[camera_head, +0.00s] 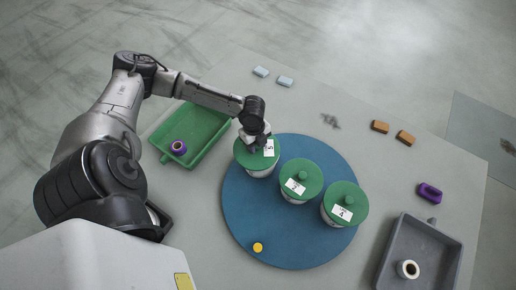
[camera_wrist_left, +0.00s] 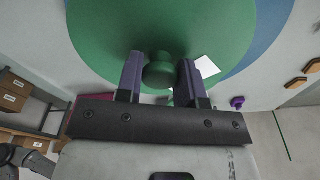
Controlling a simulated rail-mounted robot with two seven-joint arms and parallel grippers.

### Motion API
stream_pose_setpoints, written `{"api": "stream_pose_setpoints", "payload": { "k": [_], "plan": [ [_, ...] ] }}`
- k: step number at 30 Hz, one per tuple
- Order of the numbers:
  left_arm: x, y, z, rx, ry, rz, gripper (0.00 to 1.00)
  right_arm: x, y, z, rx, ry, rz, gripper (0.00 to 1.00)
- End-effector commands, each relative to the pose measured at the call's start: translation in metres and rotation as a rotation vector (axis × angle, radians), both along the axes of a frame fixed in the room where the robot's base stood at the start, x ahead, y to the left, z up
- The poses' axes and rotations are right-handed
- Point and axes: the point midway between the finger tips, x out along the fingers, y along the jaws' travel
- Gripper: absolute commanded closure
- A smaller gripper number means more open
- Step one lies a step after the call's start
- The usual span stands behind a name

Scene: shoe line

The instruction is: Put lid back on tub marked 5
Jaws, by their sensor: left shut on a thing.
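The green lid (camera_head: 243,158) with a white label reading 5 is at the tub (camera_head: 262,174), at the upper left of the blue round mat. It looks level over the tub; I cannot tell whether it is fully seated. My left gripper (camera_head: 256,143) is above this lid. In the left wrist view the gripper (camera_wrist_left: 160,75) has its two purple fingers on either side of the green knob (camera_wrist_left: 160,70), shut on it. The lid (camera_wrist_left: 120,35) fills the upper part of that view. My right gripper is not in view.
Two other green-lidded tubs (camera_head: 302,173) (camera_head: 347,194) stand on the blue mat (camera_head: 290,245), near a yellow disc (camera_head: 258,247). A green tray (camera_head: 204,124) with a purple ring (camera_head: 179,147) lies left. A grey tray (camera_head: 447,237) with a cream ring (camera_head: 408,268) lies lower right.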

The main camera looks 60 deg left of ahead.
Motion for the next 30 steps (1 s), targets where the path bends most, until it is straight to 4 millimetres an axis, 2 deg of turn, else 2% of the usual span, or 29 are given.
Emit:
{"api": "stream_pose_setpoints", "payload": {
  "k": [6, 18, 24, 30],
  "plan": [
    [0.008, 0.013, -0.011, 0.0, -0.001, -0.365, 0.89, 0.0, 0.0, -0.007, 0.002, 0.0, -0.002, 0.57],
    [0.02, 0.025, -0.019, 0.001, -0.001, -1.091, 0.89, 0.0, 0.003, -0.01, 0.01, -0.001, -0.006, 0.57],
    [0.024, 0.026, -0.019, 0.0, -0.001, -1.367, 0.89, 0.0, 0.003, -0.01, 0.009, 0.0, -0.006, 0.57],
    [0.026, 0.027, -0.02, 0.001, -0.002, -1.523, 0.89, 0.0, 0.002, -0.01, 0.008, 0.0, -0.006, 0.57]
  ]
}}
